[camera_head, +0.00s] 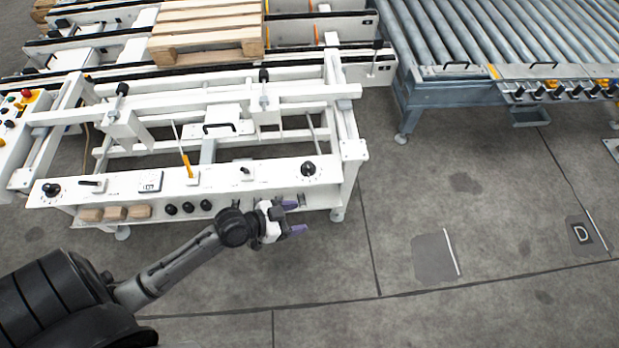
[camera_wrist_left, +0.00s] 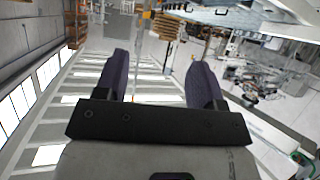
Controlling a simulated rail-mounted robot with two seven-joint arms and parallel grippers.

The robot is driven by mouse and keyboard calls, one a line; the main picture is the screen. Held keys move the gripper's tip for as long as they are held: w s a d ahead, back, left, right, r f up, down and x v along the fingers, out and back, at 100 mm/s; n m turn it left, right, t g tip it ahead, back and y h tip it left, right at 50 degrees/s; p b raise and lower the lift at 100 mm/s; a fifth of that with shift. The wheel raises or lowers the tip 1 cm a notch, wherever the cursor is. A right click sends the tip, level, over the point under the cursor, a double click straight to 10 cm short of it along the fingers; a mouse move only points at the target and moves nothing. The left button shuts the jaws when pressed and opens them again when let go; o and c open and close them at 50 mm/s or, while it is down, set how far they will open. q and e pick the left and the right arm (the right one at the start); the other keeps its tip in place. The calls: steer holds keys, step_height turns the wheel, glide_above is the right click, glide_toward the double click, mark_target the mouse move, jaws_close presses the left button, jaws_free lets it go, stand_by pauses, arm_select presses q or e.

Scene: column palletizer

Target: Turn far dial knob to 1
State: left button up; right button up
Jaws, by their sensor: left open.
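A white control panel (camera_head: 215,182) runs along the front of the white machine in the head view. A black dial knob (camera_head: 308,168) sits at its right end and another black dial knob (camera_head: 52,190) at its left end. The pictures do not tell which one is the far dial, and their settings are too small to read. My left gripper (camera_head: 294,217) is open and empty, just in front of and below the panel's right end, apart from both knobs. Its two purple fingers (camera_wrist_left: 157,65) stand wide apart in the left wrist view. My right gripper is not in view.
Wooden blocks (camera_head: 115,213) and black knobs (camera_head: 188,208) sit on the lower shelf. A wooden pallet (camera_head: 207,30) lies behind. A roller conveyor (camera_head: 500,40) stands at right. The floor (camera_head: 400,240) in front is clear.

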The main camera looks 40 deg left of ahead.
arm_select(q)
steer(key=w+a+f+n+t+y+b, duration=0.15)
steer(key=w+a+f+t+b, duration=0.3)
steer(key=a+f+b, duration=0.5)
steer(key=n+t+y+b, duration=0.3)
steer(key=b, duration=0.5)
glide_toward(304, 168)
steer(key=shift+g, duration=0.25)
steer(key=w, duration=0.4)
steer(key=w+d, duration=0.1)
steer(key=w, duration=0.2)
steer(key=w+r, duration=0.1)
steer(key=w, duration=0.3)
steer(key=shift+w+d+r, duration=0.1)
steer(key=shift+w+d, duration=0.15)
steer(key=shift+w, duration=0.05)
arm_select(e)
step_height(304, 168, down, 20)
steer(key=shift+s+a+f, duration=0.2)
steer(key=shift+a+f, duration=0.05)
